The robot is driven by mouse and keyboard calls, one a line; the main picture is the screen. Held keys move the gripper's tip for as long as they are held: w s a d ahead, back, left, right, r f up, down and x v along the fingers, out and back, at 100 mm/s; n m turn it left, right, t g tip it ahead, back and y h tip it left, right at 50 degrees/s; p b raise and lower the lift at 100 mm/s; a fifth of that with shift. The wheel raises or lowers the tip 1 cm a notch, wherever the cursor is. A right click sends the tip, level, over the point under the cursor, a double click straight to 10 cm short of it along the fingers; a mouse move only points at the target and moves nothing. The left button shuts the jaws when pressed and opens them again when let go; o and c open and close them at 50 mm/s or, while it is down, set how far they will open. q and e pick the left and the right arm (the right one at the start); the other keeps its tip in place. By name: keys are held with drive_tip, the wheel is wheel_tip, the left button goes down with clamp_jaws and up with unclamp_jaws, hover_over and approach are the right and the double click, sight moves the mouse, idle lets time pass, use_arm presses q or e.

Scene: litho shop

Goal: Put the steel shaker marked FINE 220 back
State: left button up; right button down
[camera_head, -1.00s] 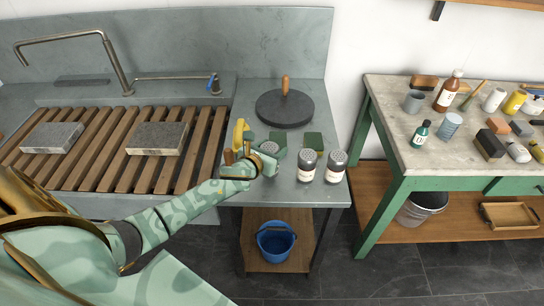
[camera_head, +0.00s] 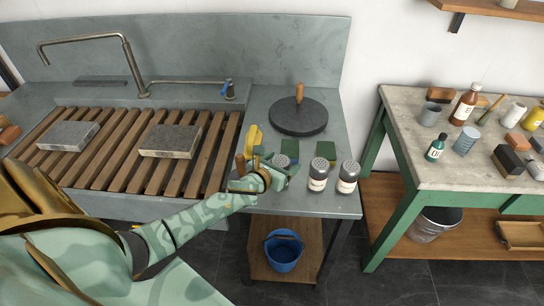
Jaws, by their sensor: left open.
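The middle and right ones show pale labels, too small to read, so I cannot tell which is FINE 220. My left gripper (camera_head: 282,173) is open, at the left shaker; I cannot tell whether it touches it. Two green pads (camera_head: 326,156) lie behind the shakers. My right gripper is not in view.
A black round disc with a wooden knob (camera_head: 299,115) sits farther back on the counter. A yellow object (camera_head: 253,139) stands left of the gripper. The slatted sink (camera_head: 106,153) holds two stone blocks. A crowded worktable (camera_head: 397,103) stands at right, across a gap.

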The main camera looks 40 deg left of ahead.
use_arm(q)
drive_tip(key=p+v, duration=0.2)
drive_tip(key=v, duration=0.8)
drive_tip(key=shift+s+r, duration=0.15)
drive_tip(key=shift+s, duration=0.25)
